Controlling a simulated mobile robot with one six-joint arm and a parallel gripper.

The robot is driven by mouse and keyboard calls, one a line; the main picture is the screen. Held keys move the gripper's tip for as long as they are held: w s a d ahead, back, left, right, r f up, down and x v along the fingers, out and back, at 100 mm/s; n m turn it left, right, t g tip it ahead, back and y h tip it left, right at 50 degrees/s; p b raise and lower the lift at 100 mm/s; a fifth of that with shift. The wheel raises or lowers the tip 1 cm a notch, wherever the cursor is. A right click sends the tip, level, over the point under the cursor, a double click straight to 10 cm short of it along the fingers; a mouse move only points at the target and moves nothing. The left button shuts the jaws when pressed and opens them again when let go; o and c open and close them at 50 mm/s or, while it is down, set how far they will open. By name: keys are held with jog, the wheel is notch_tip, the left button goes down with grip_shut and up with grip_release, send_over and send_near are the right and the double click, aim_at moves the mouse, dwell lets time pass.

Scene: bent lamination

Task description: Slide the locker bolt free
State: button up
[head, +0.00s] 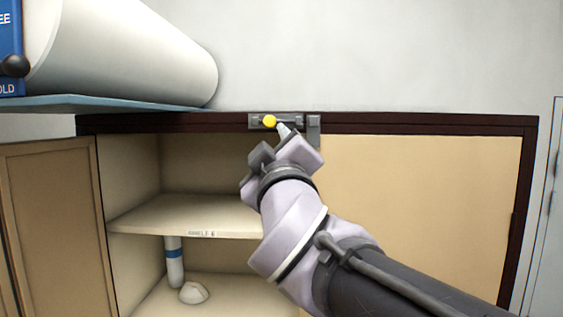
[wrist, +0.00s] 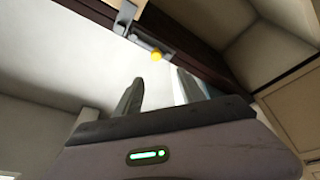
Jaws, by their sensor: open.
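The locker bolt (head: 291,119) is a grey metal slide on the dark top rail of the locker, with a round yellow knob (head: 270,121) towards its left end. A grey bracket (head: 313,130) sits at its right, over the top edge of the closed right door (head: 430,200). I cannot tell whether the bar's end is inside the bracket. My gripper (head: 284,131) is just below and right of the knob and hides part of the bolt. In the wrist view, the knob (wrist: 156,55) is beyond my gripper's open, empty fingers (wrist: 160,90), apart from them.
The left door (head: 55,220) stands open, showing a shelf (head: 190,216), with a white cylinder with a blue band (head: 174,262) and a pale rounded lump (head: 194,292) below. A large white roll (head: 130,55) lies on a blue board (head: 110,103) at upper left.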

jog(key=shift+v, duration=0.95)
